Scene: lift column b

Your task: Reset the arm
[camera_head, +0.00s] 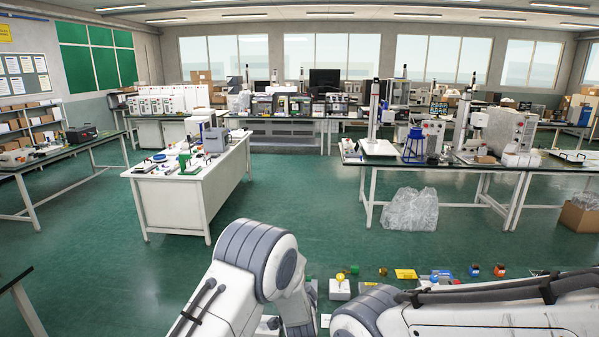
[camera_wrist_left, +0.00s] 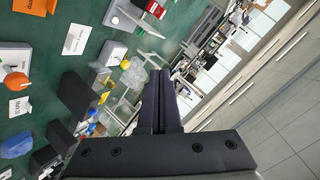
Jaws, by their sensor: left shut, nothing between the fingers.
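My left arm (camera_head: 250,262) is bent in the lower middle of the head view, its white and grey links hiding its gripper. In the left wrist view my left gripper (camera_wrist_left: 158,78) has its two dark fingers together, with nothing seen between them. My right arm (camera_head: 480,312) reaches in from the lower right of the head view. Its gripper is not visible in either view.
The wrist view shows an orange round item (camera_wrist_left: 16,82) and a white card (camera_wrist_left: 75,39). A white bench (camera_head: 175,205) stands beyond open floor.

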